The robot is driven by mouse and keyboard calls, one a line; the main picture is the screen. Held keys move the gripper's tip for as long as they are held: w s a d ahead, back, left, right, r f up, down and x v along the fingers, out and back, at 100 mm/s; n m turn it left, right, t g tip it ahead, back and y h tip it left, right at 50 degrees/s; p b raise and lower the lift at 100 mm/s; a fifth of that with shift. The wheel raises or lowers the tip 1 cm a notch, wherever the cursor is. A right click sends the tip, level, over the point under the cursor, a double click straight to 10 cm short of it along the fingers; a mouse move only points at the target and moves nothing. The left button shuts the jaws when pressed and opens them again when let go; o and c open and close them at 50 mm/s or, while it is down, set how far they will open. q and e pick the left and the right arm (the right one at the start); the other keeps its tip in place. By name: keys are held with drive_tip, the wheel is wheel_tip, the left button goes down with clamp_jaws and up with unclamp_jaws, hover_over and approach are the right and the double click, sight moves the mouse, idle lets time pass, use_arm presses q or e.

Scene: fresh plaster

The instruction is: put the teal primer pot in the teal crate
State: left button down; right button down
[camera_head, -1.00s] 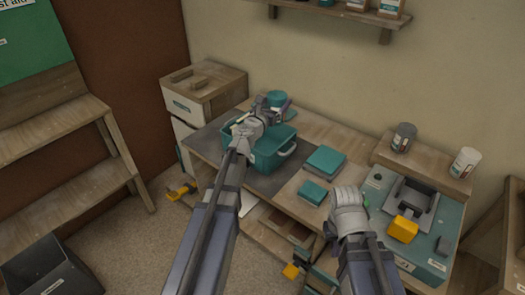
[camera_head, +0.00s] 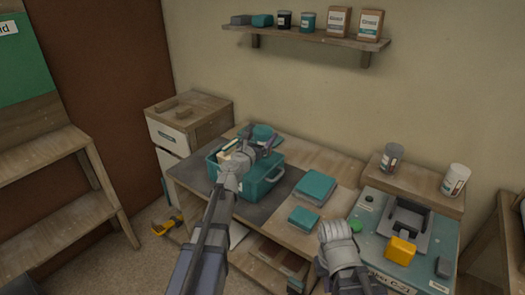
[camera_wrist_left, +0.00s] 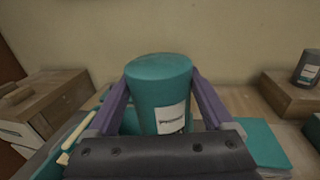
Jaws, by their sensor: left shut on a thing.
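My left gripper (camera_head: 262,146) is shut on the teal primer pot (camera_head: 262,131). In the left wrist view the pot (camera_wrist_left: 160,85) stands upright between the two fingers, with a white label on its side. The teal crate (camera_head: 260,187) sits on the bench, open at the top, below my left gripper. The pot appears above the crate's far side; I cannot tell whether it is inside the rim. My left wrist hides part of the crate's inside. My right arm reaches in at the lower middle, but its fingers are hidden.
Teal boxes (camera_head: 315,187) lie to the crate's right. A machine with a yellow block (camera_head: 401,250) stands further right, with two cans (camera_head: 391,160) behind it. A wooden drawer box (camera_head: 190,122) stands at left. A wall shelf (camera_head: 300,34) holds several containers.

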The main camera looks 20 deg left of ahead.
use_arm(q)
wheel_tip(320, 180, down, 4)
drive_tip(key=b, duration=0.3)
drive_tip(key=shift+r+b, duration=0.2)
drive_tip(key=shift+b, duration=0.2)
drive_tip(key=shift+f+b, duration=0.6)
unclamp_jaws()
drive_tip(key=shift+r, duration=0.15)
